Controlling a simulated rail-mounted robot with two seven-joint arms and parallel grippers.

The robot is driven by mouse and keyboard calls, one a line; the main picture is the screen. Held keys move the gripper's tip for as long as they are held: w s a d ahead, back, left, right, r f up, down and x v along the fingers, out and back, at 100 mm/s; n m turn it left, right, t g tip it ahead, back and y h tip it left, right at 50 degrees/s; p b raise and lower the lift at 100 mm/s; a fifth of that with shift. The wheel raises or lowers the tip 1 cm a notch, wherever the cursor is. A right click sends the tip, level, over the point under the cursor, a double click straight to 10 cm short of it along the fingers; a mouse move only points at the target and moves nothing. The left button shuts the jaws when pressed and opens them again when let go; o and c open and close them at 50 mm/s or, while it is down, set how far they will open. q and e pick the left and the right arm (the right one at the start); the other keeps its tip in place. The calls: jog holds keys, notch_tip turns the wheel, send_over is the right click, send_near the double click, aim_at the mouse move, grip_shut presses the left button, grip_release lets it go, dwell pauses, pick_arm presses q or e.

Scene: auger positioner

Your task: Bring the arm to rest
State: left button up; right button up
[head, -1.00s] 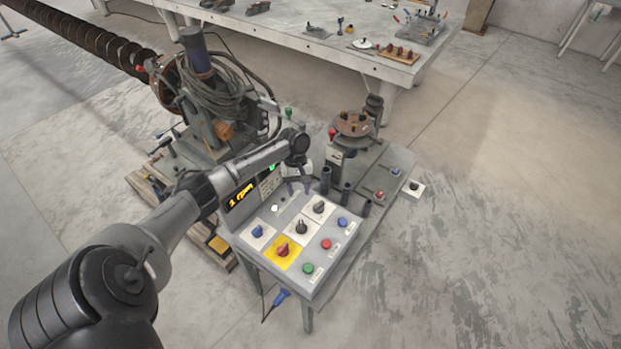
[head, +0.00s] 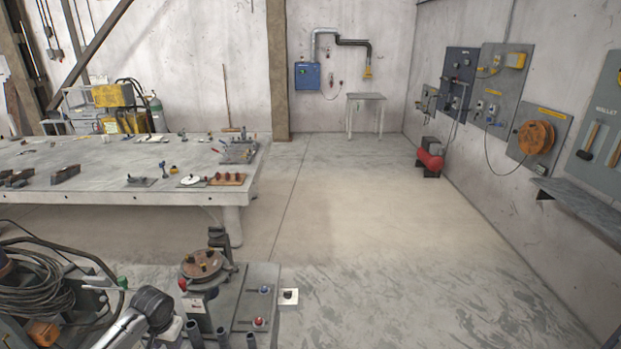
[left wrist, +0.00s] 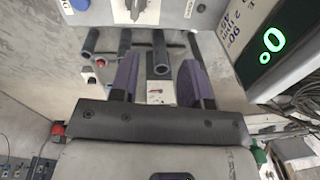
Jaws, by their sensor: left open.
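My left arm's dark and silver end link (head: 145,310) shows at the bottom left of the head view, beside the round brown turntable (head: 203,264) of the positioner. The fingertips are not clear there. In the left wrist view my left gripper (left wrist: 160,62) has its two purple fingers apart, with nothing held between them. Past the fingers are several dark upright tubes (left wrist: 160,52) and part of a panel with a knob (left wrist: 134,8). A display with a green digit (left wrist: 272,40) is at the right. My right gripper is not in view.
Cables (head: 35,285) and machinery crowd the lower left. A long grey workbench (head: 110,185) with tools stands behind. The floor (head: 400,240) at the centre and right is open. Wall boards (head: 540,137) and a red compressor (head: 430,158) are at the right.

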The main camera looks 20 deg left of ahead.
pick_arm(q)
jog(key=w+d+r+m+t+y, duration=0.25)
jog(key=d+r+m+t, duration=0.35)
jog(key=d, duration=0.4)
jog(key=s+d+r+m+t, duration=0.1)
jog(key=s+d+r, duration=0.15)
jog(key=d, duration=0.65)
jog(key=s+d+f+h, duration=0.3)
jog(key=s+d, duration=0.7)
jog(key=s, duration=0.3)
jog(key=s+d+f+n+g, duration=0.2)
jog(key=s+d+f+g, duration=0.2)
jog(key=s+f, duration=0.7)
jog(key=w+a+p+v, duration=0.1)
jog(key=p+v, duration=1.1)
jog(key=v, duration=0.2)
jog(key=shift+w+r+h, duration=0.3)
jog(key=shift+r+h, duration=0.1)
jog(key=shift+h, duration=0.05)
